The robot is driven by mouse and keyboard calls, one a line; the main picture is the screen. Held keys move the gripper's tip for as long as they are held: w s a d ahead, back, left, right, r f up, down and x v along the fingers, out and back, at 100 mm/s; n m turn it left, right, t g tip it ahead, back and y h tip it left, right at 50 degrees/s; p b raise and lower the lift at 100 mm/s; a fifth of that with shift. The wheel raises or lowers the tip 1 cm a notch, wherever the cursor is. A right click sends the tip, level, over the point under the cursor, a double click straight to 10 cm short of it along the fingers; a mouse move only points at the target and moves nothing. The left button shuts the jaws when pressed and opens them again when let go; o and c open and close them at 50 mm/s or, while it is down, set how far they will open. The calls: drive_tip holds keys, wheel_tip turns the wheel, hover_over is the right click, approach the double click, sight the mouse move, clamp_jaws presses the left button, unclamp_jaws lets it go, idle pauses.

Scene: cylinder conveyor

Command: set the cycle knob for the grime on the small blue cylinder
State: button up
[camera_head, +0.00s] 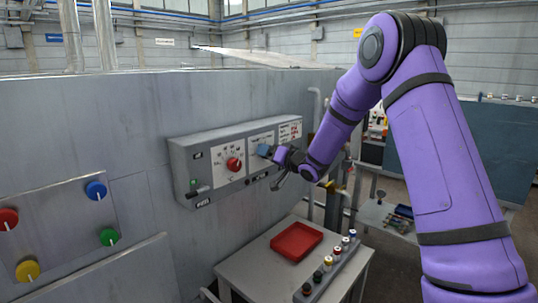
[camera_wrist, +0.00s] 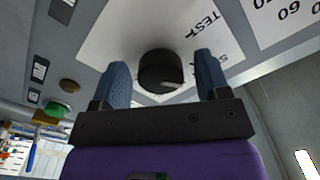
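The grey control box (camera_head: 182,160) is on the wall, with a red knob (camera_head: 234,164) on its left dial. My gripper (camera_head: 264,151) is at the middle dial plate of the box and hides that dial in the head view. In the wrist view a black round knob (camera_wrist: 160,72) on a white printed plate lies between the two blue fingers of my gripper (camera_wrist: 162,62). The fingers are apart, with a gap on both sides of the knob.
A red tray (camera_head: 297,241) lies on the grey table (camera_head: 240,268) below the box. A panel with blue, green, red and yellow round knobs (camera_head: 70,232) is at the left. A green button (camera_wrist: 54,109) shows on the box in the wrist view.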

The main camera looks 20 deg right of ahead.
drive_tip(key=shift+s, duration=0.1)
drive_tip(key=v, duration=1)
drive_tip(key=shift+s+d, duration=0.2)
drive_tip(key=shift+s, duration=0.05)
drive_tip(key=shift+r, duration=0.1)
